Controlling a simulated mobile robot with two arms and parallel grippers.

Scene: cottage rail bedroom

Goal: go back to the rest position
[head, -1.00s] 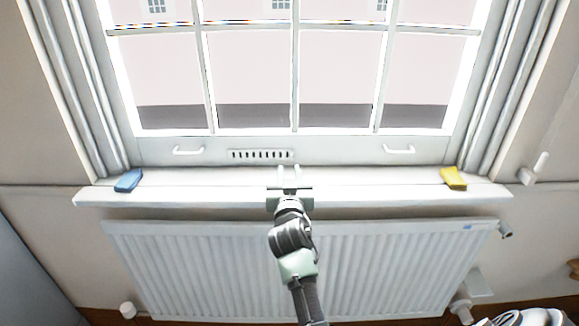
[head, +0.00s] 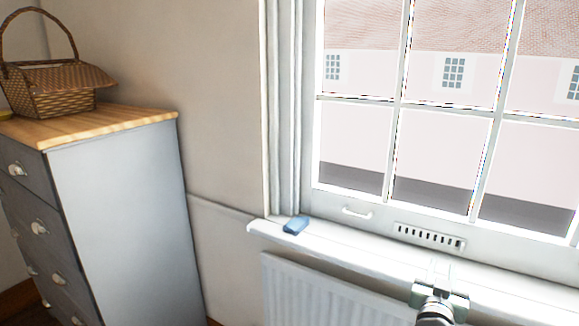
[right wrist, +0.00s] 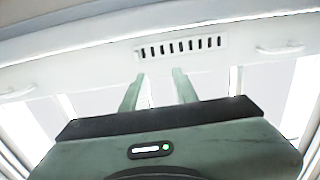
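My right gripper (head: 440,268) shows at the lower right of the head view, over the white window sill (head: 385,262) and just in front of the slotted vent (head: 430,237). In the right wrist view its two pale green fingers (right wrist: 158,88) stand apart with nothing between them. The vent (right wrist: 181,47) shows beyond the fingertips. My left gripper is in neither view.
A blue block (head: 296,225) lies at the sill's left end. A white radiator (head: 310,292) is below the sill. At left stands a grey chest of drawers (head: 125,215) with a wicker basket (head: 50,98) on its wooden top.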

